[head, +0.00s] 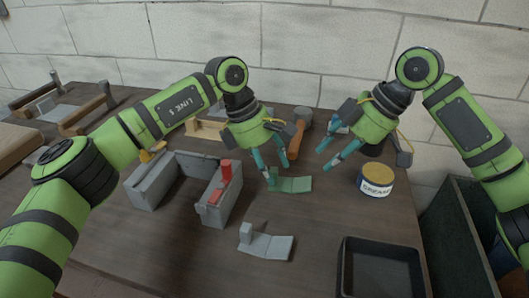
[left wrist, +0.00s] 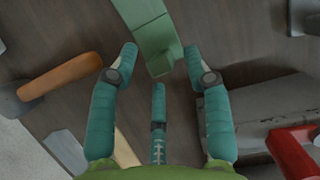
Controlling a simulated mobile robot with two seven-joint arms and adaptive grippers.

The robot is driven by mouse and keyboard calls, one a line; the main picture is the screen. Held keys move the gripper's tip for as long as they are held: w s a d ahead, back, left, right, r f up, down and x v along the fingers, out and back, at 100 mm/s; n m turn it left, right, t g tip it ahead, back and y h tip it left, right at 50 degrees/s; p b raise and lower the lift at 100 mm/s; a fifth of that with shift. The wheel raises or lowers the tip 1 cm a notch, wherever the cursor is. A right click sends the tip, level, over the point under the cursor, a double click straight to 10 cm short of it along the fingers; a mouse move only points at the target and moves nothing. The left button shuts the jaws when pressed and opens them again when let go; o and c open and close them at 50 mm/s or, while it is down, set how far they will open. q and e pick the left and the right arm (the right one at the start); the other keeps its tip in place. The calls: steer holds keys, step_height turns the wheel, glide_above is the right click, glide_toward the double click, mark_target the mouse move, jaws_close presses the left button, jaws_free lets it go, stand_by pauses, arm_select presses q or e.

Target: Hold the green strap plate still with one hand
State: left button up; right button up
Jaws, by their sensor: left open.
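The green strap plate (head: 293,185) lies on the bench top, with an upright tab at its left end. My left gripper (head: 275,172) is above this tab end, open and pointing down. In the left wrist view the green strap plate (left wrist: 150,25) runs down from the top edge, and its near end sits between the spread teal fingers (left wrist: 158,65). I see no clear contact between fingers and plate. My right gripper (head: 324,160) is to the right of the plate and above the bench, its teal fingers apart and nothing between them.
A grey strap plate (head: 268,247) lies nearer the front. Grey frame blocks (head: 218,205) with a red part (head: 224,178) stand to the left. A grease can (head: 376,182) stands right, a black tray (head: 382,245) front right. An orange-handled hammer (head: 296,140) lies behind.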

arm_select(q)
steer(key=shift+f, duration=0.2)
jaws_close()
stand_by(0.6)
arm_select(e)
steer(key=shift+a+r, duration=0.1)
steer(key=c, duration=0.7)
arm_select(q)
steer(key=shift+f, duration=0.1)
arm_select(e)
steer(key=a, duration=0.1)
steer(key=a+r, duration=0.1)
steer(key=a, duration=0.1)
steer(key=shift+s+r+h, duration=0.2)
steer(key=shift+s+h, duration=0.1)
steer(key=shift+h, duration=0.1)
jaws_close()
arm_select(q)
steer(key=shift+s, duration=0.1)
arm_select(e)
steer(key=shift+s+a+f, duration=0.1)
steer(key=shift+a+f, duration=0.05)
steer(key=shift+f, duration=1.5)
steer(key=shift+a+f, duration=0.1)
steer(key=shift+f, duration=1.5)
